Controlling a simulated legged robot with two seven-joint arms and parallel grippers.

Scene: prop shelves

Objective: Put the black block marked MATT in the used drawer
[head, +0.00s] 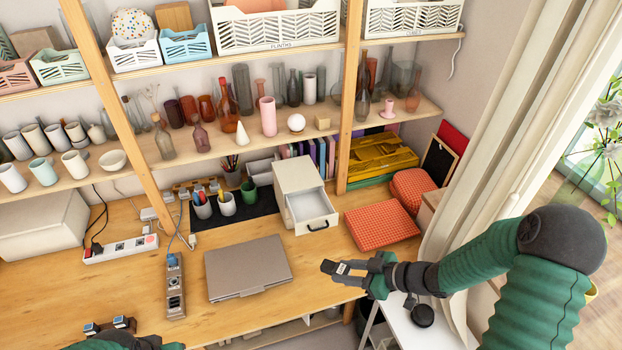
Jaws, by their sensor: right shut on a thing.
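My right gripper (352,270) is shut on a small black block (330,267) with a white label, too small to read. It holds the block above the desk's front edge, right of the laptop. A cream drawer unit (297,175) stands at the back of the desk. Its drawer (312,208) is pulled out and looks empty; no marking on it is readable. The drawer lies behind and left of the held block, apart from it. My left gripper (107,327) is low at the bottom left, its two fingertips apart with nothing between them.
A closed grey laptop (247,267) lies in front of the drawer unit. A red patterned box (381,226) lies right of the drawer. Pen cups (227,204) stand left of it. A power strip (174,287) lies left of the laptop. Shelves with vases overhang the desk's back.

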